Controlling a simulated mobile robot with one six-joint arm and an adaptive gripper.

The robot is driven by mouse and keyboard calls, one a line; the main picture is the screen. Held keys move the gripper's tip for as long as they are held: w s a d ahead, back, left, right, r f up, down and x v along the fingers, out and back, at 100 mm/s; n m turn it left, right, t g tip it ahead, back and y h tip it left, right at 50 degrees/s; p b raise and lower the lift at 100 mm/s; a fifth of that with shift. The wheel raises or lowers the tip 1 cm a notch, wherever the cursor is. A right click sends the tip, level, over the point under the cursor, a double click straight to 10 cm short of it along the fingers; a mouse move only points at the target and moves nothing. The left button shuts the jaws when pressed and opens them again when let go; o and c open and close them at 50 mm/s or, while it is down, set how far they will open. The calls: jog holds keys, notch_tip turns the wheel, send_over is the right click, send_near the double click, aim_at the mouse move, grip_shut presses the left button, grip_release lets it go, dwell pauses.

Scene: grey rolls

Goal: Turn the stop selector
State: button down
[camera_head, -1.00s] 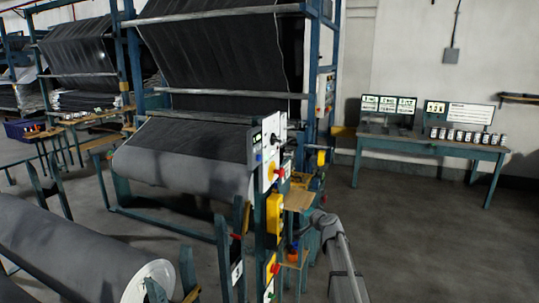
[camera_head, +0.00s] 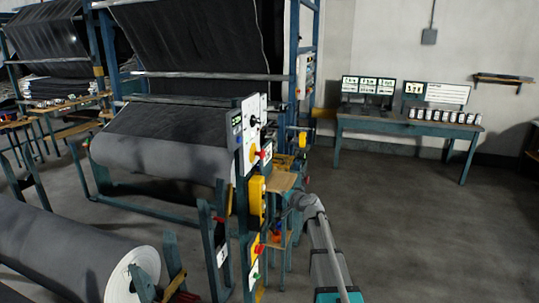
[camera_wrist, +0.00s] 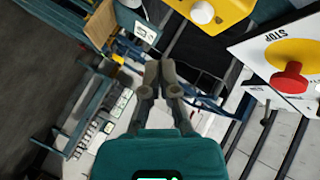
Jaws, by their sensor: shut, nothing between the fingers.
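The stop selector is a red knob on a yellow disc (camera_wrist: 292,68), on a white plate marked STOP, at the right of the wrist view. In the head view it (camera_head: 257,155) sits on the white upper panel of the machine's post, below a black knob (camera_head: 253,121). My gripper (camera_wrist: 160,68) is shut and empty in the wrist view. Its fingertips are left of the selector in that picture, apart from it. In the head view I cannot make out the fingers.
A yellow box (camera_head: 257,195) with a white knob is mounted below the selector; it also shows in the wrist view (camera_wrist: 225,10). A lower panel (camera_head: 253,262) carries red and green controls. A fabric roll (camera_head: 165,160) is left. A desk (camera_head: 405,126) stands back right; floor between is clear.

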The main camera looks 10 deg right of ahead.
jog(key=s+a+f+n+g+y, duration=0.1)
jog(key=s+a+f+n+g, duration=0.25)
jog(key=s+a, duration=0.35)
jog(key=s+a+f+n+g, duration=0.2)
jog(key=s+a+f+g, duration=0.25)
jog(key=s, duration=0.45)
jog(key=s+f+n+g+h, duration=0.1)
jog(key=s+f+g+h, duration=0.1)
jog(key=s, duration=0.8)
jog(key=s+d+f+n+g+h, duration=0.1)
jog(key=s+f+g+h, duration=0.2)
jog(key=s, duration=0.7)
jog(key=shift+s+f+n+g, duration=0.2)
jog(key=shift+f+n+g, duration=0.25)
jog(key=shift+g, duration=0.35)
